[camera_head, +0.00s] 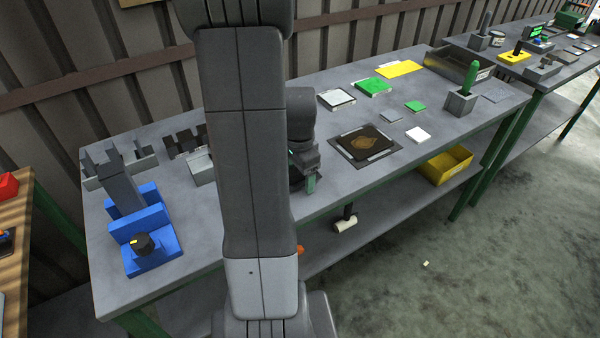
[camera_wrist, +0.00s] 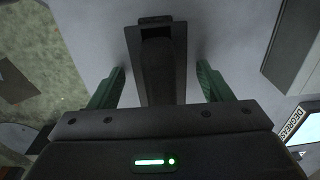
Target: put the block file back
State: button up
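My gripper (camera_wrist: 158,78) is open, with its green fingers on either side of a dark grey, long, bar-like piece (camera_wrist: 155,70). Gaps show between this piece and both fingers. It looks like the block file, but I cannot tell for sure; its near end is hidden behind the gripper body. In the head view my gripper (camera_head: 308,180) points down over the grey table, left of the brown-patterned plate. My arm hides most of the table around it there. A green-handled tool (camera_head: 470,77) stands upright in a grey block holder (camera_head: 459,104) at the right of the table.
A blue fixture (camera_head: 152,245) with a dark round knob stands at the left. Grey slotted racks (camera_head: 142,164) are behind it. The brown-patterned plate (camera_head: 366,143) and several flat white and green pieces lie to the right. The table's front edge runs close to my gripper.

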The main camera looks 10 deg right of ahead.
notch_tip(320, 180, up, 12)
jog(key=shift+s+r+p, duration=0.15)
jog(key=shift+s+p, duration=0.05)
jog(key=shift+p, duration=0.2)
jog(key=shift+a, duration=0.1)
dwell(0.4)
